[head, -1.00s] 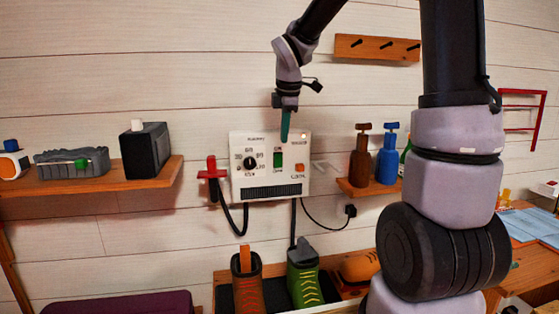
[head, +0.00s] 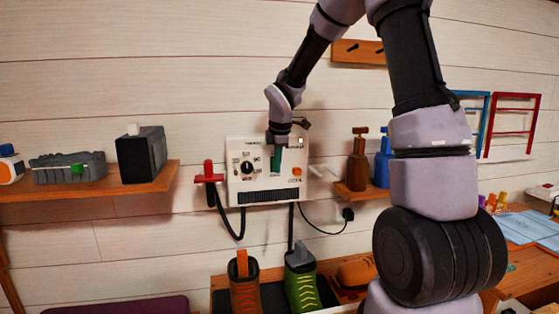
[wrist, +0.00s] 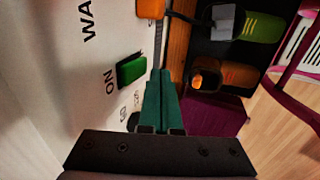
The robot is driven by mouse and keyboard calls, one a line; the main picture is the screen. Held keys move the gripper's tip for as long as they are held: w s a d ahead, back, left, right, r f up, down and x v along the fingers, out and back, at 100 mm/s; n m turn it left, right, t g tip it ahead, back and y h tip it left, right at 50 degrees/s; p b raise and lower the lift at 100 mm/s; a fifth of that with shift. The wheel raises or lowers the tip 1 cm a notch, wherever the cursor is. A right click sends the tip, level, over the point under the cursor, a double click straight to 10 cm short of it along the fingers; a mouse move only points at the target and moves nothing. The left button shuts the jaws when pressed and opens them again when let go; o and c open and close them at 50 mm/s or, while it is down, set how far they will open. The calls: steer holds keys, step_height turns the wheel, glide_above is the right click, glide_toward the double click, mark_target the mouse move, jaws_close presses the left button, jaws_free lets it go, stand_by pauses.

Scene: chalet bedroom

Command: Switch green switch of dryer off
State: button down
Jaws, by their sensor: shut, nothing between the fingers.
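The dryer (head: 236,190) is a white box on the wall with a black dial, a lit indicator at upper right and an orange button at lower right. Its green switch (wrist: 132,70) shows in the wrist view, raised on the white panel beside the letters "ON". My gripper (wrist: 163,72) has its teal fingers shut and empty. They are right of the switch in that view, seemingly off the panel and not touching it. In the head view my gripper (head: 275,168) hangs in front of the dryer's middle and largely hides the switch.
A red-handled part (head: 208,178) hangs left of the dryer. A shelf (head: 100,185) at left holds a black box (head: 141,155); another at right holds bottles (head: 357,160). Boots (head: 301,280) stand below. The space before the dryer is otherwise free.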

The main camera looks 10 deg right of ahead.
steer(key=shift+w, duration=0.6)
steer(key=shift+w+f, duration=0.2)
steer(key=shift+w, duration=0.05)
steer(key=shift+r, duration=0.85)
